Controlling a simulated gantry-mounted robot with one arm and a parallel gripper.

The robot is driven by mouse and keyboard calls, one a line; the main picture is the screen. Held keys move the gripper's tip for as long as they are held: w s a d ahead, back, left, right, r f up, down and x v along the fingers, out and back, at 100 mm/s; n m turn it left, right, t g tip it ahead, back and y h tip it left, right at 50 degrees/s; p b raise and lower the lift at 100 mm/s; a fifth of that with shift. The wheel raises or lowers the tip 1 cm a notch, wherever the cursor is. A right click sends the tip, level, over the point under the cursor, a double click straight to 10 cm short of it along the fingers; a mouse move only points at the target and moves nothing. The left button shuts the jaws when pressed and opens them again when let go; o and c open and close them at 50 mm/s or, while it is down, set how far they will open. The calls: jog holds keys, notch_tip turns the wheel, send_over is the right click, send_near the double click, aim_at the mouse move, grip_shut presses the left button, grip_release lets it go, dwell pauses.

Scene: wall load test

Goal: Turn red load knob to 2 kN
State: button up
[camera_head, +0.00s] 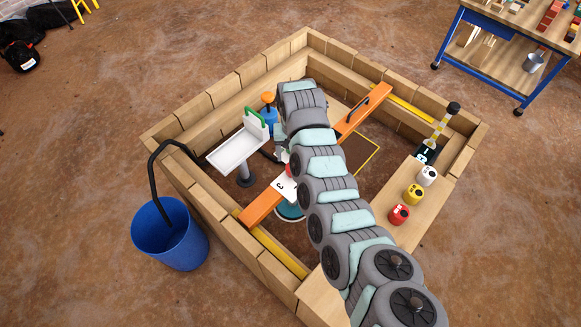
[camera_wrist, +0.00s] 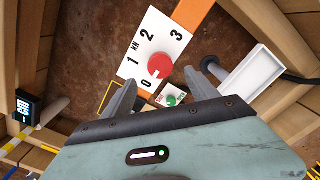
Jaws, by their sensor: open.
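The red load knob (camera_wrist: 160,66) sits on a white dial plate (camera_wrist: 138,52) marked kN with 0, 1, 2 and 3. The knob's lower edge in the wrist view is close to the 0; I cannot clearly read its pointer. My gripper (camera_wrist: 168,76) is open, with one finger on each side of the knob in the picture. I see no finger touching it, and cannot tell how deep the fingers reach. In the head view, the knob (camera_head: 289,170) is partly hidden by my arm, and the plate (camera_head: 280,188) shows its 3.
The plate is on an orange beam (camera_head: 258,206) spanning a timber-walled pit (camera_head: 222,92). A white tray (camera_head: 236,152) on a post stands close left. Red (camera_head: 399,215), yellow (camera_head: 413,194) and white (camera_head: 427,176) weights stand on the right ledge. A blue bucket (camera_head: 170,240) is outside.

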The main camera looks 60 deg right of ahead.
notch_tip(320, 180, down, 8)
jog(key=shift+r+b, duration=0.15)
jog(key=shift+b, duration=0.95)
jog(key=c, duration=1.4)
